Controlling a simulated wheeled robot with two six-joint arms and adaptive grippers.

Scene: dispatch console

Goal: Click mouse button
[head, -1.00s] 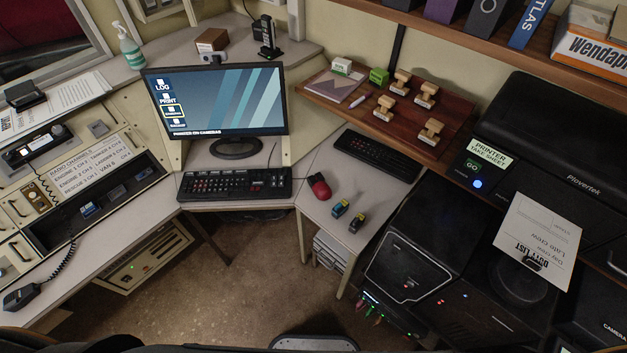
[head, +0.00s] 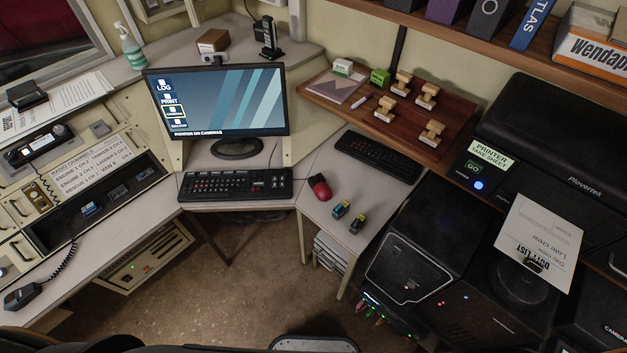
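A red computer mouse (head: 319,187) lies on the desk to the right of the black keyboard (head: 235,185). The monitor (head: 216,103) behind the keyboard is on. Its screen has several icons down the left side, among them LOG and PRINT, and one lower icon is framed in yellow. A line at the bottom of the screen reads "POINTER ON CAMERAS". Neither of my grippers shows in the head view, and nothing touches the mouse.
Two small coloured blocks (head: 341,210) stand right of the mouse near the desk edge. A second keyboard (head: 378,156) lies behind, below a wooden shelf (head: 450,148) with stamps. A printer (head: 555,155) and dark cabinets fill the right. The desk around the mouse is mostly clear.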

